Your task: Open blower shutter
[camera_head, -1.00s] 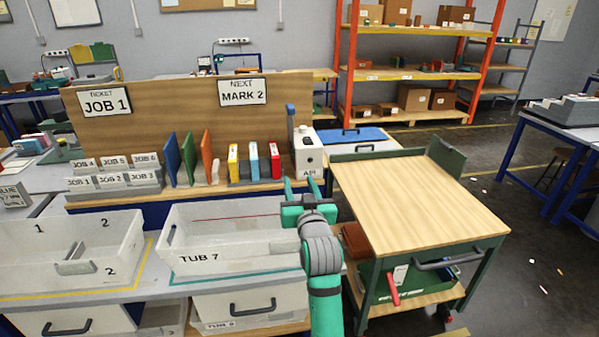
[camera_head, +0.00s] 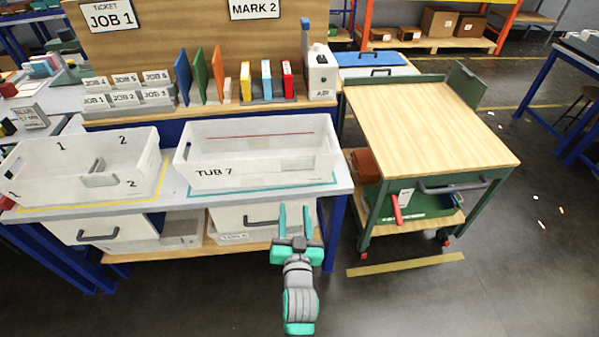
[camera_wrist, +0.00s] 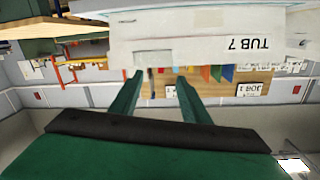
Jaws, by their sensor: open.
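A white box (camera_head: 322,72) marked "AIR", with a dark round spot on its front and a blue post beside it, stands at the right end of the bench's raised shelf; it looks like the blower. I cannot make out its shutter. My gripper (camera_head: 294,212) is open and empty, in front of the bench, below tub 7 and well short of the white box. In the wrist view my gripper's two fingers (camera_wrist: 159,80) are apart with nothing between them. That view is upside down.
Tub 7 (camera_head: 225,178) sits on the bench between my gripper and the raised shelf. Another white tub (camera_head: 40,182) is to its left. A wood-topped cart (camera_head: 430,125) stands at right. Coloured upright boards and boxes stand left of the white box. Floor at front is clear.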

